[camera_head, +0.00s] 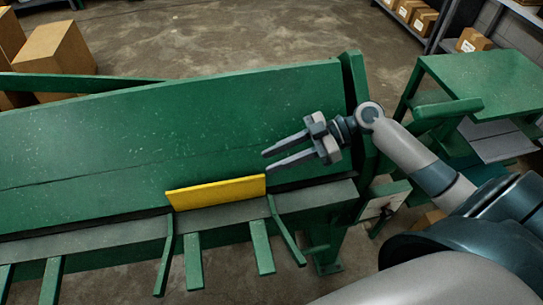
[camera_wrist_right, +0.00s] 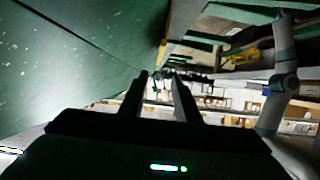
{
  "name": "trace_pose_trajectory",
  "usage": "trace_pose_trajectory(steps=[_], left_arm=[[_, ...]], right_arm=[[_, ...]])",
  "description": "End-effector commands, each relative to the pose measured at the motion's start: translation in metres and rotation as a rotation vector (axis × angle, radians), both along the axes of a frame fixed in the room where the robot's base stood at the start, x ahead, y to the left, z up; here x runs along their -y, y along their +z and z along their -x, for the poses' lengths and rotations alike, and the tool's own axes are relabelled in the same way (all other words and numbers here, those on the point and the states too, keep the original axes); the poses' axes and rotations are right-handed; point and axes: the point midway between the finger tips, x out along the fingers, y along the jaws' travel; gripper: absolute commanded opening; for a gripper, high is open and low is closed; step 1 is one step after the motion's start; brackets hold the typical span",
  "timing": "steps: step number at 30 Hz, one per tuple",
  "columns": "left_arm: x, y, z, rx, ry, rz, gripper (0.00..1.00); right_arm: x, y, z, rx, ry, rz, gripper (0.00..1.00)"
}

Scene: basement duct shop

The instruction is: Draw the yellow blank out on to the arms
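The yellow blank (camera_head: 215,193) is a thin flat strip. It stands on edge along the slot between the big green sloped panel and the grey front ledge of the machine. A yellow edge of it (camera_wrist_right: 163,52) shows beyond the fingertips in the right wrist view. Several green arms (camera_head: 193,262) stick out from the ledge towards me, below the blank. My right gripper (camera_head: 266,161) is open and empty, just above the blank's right end, in front of the green panel. Its two fingers (camera_wrist_right: 161,78) are apart in the wrist view. My left gripper does not show.
The green panel (camera_head: 120,135) fills the left and middle. An upright green end plate (camera_head: 358,100) stands right of the gripper. A green table (camera_head: 490,80) is at the right. Cardboard boxes (camera_head: 58,48) stand at the upper left. Bare floor lies behind.

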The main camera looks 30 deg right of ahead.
Motion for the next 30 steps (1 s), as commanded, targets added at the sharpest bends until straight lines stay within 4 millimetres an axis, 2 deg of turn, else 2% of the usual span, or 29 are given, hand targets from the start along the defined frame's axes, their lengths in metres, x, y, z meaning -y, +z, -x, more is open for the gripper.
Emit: trace_pose_trajectory(steps=[8, 14, 30], left_arm=[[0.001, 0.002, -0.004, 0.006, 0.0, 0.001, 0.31], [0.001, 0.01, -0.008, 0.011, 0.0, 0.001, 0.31], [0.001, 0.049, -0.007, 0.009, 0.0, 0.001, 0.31]], right_arm=[[-0.002, 0.0, -0.001, -0.001, 0.0, -0.001, 0.3], [-0.014, -0.004, -0.005, 0.0, -0.001, -0.002, 0.3], [-0.088, -0.033, -0.026, -0.002, -0.001, -0.004, 0.3]])
